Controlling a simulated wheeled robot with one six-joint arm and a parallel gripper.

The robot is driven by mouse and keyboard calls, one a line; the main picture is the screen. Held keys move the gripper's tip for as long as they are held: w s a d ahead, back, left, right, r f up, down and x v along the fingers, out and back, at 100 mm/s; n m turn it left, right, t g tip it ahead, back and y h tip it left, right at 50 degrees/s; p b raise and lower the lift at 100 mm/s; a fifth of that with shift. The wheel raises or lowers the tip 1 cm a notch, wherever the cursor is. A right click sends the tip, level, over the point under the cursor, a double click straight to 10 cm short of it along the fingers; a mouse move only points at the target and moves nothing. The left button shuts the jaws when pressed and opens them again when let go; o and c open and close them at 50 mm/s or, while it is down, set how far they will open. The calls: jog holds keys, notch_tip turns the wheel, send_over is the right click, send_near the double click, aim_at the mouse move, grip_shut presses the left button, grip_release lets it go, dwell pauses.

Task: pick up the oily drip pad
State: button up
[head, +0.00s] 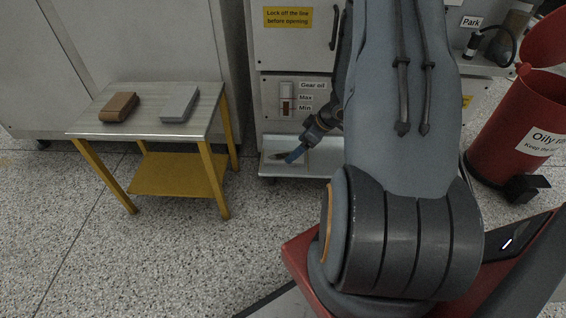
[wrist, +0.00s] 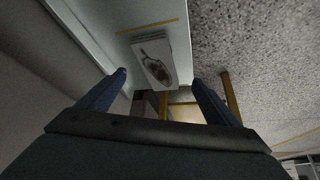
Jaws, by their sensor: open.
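The drip pad (wrist: 156,60) is a white, thick rectangular pad with a dark oily stain on its face. In the wrist view it lies beyond and between my fingertips, on a pale tray (wrist: 118,18). My gripper (wrist: 159,77) is open, its two blue fingers apart with nothing between them. In the head view my gripper (head: 293,156) points down at the low white tray (head: 275,171) under the gear oil gauge. A dark stain shows just left of the fingertips there; my arm and gripper hide part of the tray.
A metal-topped table with yellow legs (head: 185,130) stands left, carrying a brown pad (head: 119,106) and a grey pad (head: 180,103). A red oily waste bin (head: 500,130) with its lid raised stands right. The gauge cabinet (head: 300,60) rises behind the tray. Speckled floor is clear in front.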

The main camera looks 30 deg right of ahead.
aim_at(284, 157)
jog(key=shift+b+x, duration=0.7)
jog(key=shift+x, duration=0.5)
jog(key=b+x, duration=0.4)
jog(key=x, duration=0.1)
jog(key=shift+w+a+r, duration=0.1)
jog(key=shift+w+a, duration=0.15)
jog(key=shift+w, duration=0.1)
jog(key=shift+c, duration=0.3)
jog(key=c, duration=1.1)
